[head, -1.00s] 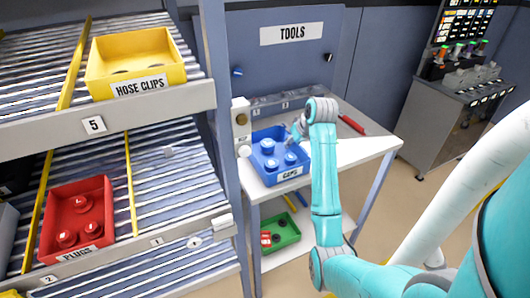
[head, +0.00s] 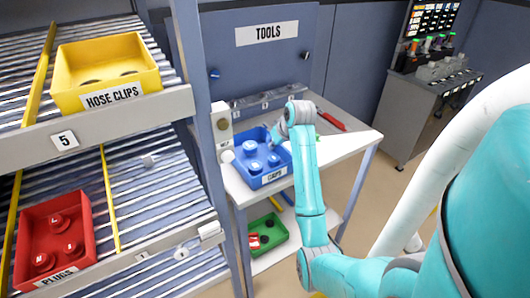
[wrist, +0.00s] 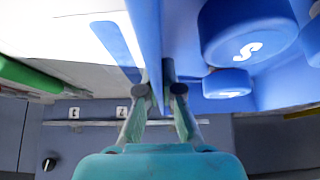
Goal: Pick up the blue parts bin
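The blue parts bin (head: 249,168) sits at the left end of the white worktable, with a label on its front and several round blue caps inside. My gripper (head: 279,134) is at the bin's far right side, partly hidden by my arm. In the wrist view, the bin wall (wrist: 148,30) runs between the two fingertips of my gripper (wrist: 156,82), one finger outside the bin and one inside. The fingers look close against the wall. Two caps show large at the right of that view. I cannot tell any gap under the bin.
A white worktable (head: 345,143) has a red-handled tool (head: 331,122) at the back and a green item by my arm. A white fixture (head: 222,125) stands left of the bin. A green bin (head: 280,233) is on the shelf below. A rack post (head: 200,110) stands close left.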

